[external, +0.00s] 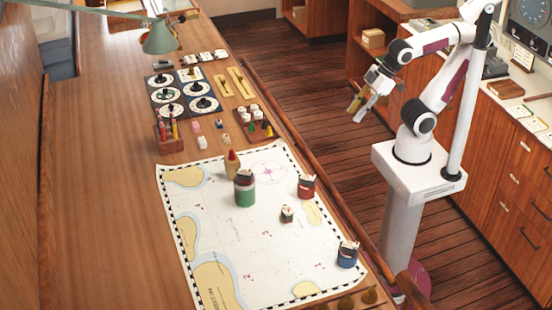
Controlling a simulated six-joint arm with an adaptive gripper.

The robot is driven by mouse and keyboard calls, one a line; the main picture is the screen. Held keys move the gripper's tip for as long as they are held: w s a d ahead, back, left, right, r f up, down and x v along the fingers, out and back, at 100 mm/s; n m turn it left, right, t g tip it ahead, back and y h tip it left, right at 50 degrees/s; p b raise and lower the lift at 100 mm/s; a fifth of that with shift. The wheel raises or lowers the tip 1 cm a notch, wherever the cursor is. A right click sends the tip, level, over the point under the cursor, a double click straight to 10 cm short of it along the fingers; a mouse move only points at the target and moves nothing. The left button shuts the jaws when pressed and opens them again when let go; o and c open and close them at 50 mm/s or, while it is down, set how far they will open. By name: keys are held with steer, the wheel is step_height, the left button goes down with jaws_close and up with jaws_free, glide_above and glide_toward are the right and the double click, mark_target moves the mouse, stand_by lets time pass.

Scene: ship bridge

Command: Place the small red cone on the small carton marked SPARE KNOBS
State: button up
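No lettering SPARE KNOBS can be read at this size. A small white block or box (202,142) lies on the table left of the cones. My gripper (355,112) hangs over the floor, right of the table and well away from the cones. Its fingers look apart, with nothing seen between them.
A large chart (225,255) covers the near table. A raised rail (300,150) edges the table. Dials and a pencil holder (168,140) lie farther left.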

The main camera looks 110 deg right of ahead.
steer(key=shift+g+y, duration=0.5)
steer(key=s+a, duration=0.1)
steer(key=s, duration=0.1)
steer(key=s+a+f, duration=0.1)
steer(key=s, duration=0.1)
steer(key=shift+a+f, duration=0.15)
steer(key=shift+a, duration=0.05)
stand_by(0.7)
